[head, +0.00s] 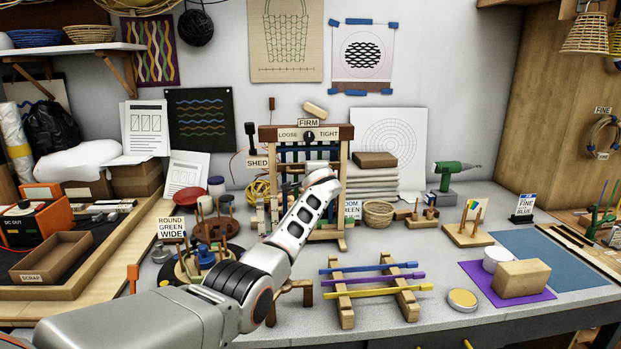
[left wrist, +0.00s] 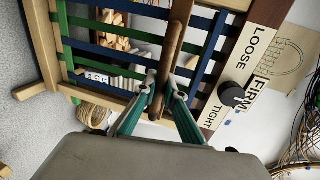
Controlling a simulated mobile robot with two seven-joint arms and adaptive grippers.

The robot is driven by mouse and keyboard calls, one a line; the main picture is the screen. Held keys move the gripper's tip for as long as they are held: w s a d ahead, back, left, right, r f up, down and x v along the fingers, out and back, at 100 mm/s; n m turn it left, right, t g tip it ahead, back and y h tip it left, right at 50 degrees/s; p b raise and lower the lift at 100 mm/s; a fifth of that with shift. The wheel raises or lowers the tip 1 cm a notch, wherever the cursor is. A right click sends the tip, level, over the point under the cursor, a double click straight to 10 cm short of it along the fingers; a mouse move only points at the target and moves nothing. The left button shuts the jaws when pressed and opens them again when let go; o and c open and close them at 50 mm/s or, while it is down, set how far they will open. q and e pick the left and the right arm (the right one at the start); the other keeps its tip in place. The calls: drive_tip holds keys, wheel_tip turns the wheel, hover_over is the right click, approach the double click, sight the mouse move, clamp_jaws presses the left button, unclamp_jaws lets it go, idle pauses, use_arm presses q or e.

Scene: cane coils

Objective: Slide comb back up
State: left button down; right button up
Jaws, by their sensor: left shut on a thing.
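The wooden loom frame (head: 346,165) stands upright on the bench in the head view, with a LOOSE–FIRM–TIGHT dial (head: 309,135) on its top bar. In the left wrist view, dark blue strips (left wrist: 205,20) run along the frame and a green strip (left wrist: 63,30) crosses them at the left. The comb, a brown wooden bar (left wrist: 178,30), lies across the blue strips between that green strip and the dial bar. My left gripper (left wrist: 163,88) is shut on the comb, its teal fingers either side of it. My right gripper is not in view.
A rack with blue, purple and yellow rods (head: 376,278) stands in front, right of my arm. A round stand with pegs (head: 185,265) is close on the left. A basket (head: 378,213) and a SHED sign (head: 257,162) flank the loom.

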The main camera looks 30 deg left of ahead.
use_arm(q)
drive_tip(key=shift+r, duration=0.45)
drive_tip(key=c, duration=2.1)
unclamp_jaws()
drive_tip(key=shift+f, duration=0.2)
drive_tip(key=v, duration=1.2)
